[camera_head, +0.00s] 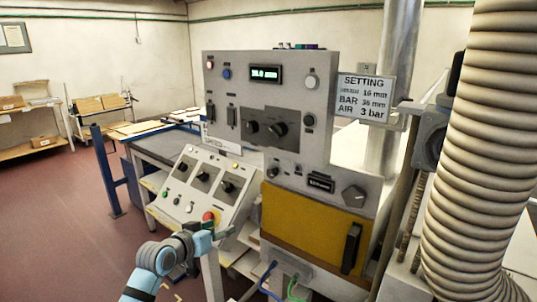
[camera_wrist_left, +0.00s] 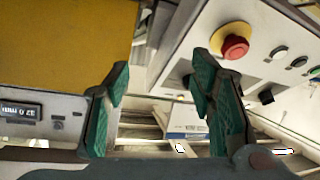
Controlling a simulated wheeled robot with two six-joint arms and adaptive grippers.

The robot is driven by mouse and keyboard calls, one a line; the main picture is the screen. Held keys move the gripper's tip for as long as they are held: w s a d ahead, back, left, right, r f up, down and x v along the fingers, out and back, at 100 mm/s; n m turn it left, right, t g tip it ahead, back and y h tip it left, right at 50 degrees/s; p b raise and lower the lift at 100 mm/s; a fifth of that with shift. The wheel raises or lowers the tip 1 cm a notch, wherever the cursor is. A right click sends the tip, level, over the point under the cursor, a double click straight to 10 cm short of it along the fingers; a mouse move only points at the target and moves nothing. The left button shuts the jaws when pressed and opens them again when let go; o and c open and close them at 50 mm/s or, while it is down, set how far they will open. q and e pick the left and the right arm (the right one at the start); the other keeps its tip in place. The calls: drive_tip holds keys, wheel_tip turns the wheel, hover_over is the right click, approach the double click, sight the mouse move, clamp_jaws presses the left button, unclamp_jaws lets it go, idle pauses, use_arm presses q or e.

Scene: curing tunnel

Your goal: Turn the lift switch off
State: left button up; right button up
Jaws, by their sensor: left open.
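The lift switch cannot be singled out, as the labels are too small to read. Small switches and dark knobs sit on the sloped console (camera_head: 180,207) and on the upright grey panel (camera_head: 230,90). My left gripper (camera_head: 207,232) is just below the red emergency button (camera_head: 208,216) at the console's lower right corner. In the left wrist view the left gripper (camera_wrist_left: 162,95) is open, with nothing between its green-padded fingers. The red button (camera_wrist_left: 235,47) is to the right of them.
A yellow door (camera_head: 310,220) with a dark handle is right of the console. Blue and green hoses (camera_head: 290,287) hang below it. A thick ribbed duct (camera_head: 480,150) fills the right side. A bench (camera_head: 150,135) stands behind; the floor at left is open.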

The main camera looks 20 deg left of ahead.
use_arm(q)
wheel_tip(320, 180, up, 14)
drive_tip(key=d+m+t+h, duration=0.2)
drive_tip(key=d, duration=0.1)
drive_tip(key=m+h, duration=0.3)
drive_tip(key=m, duration=0.1)
approach(273, 132)
drive_tip(key=shift+t, duration=0.4)
drive_tip(key=p+x, duration=0.1)
drive_tip(key=x, duration=0.3)
drive_tip(key=p+x, duration=0.1)
drive_tip(key=x, duration=0.3)
drive_tip(key=shift+w+d+f, duration=0.25)
drive_tip(key=shift+d, duration=0.05)
drive_tip(key=shift+w+d, duration=0.15)
drive_tip(key=shift+w, duration=0.15)
drive_tip(key=shift+w+f, duration=0.1)
drive_tip(key=shift+w, duration=0.05)
drive_tip(key=c, duration=1.2)
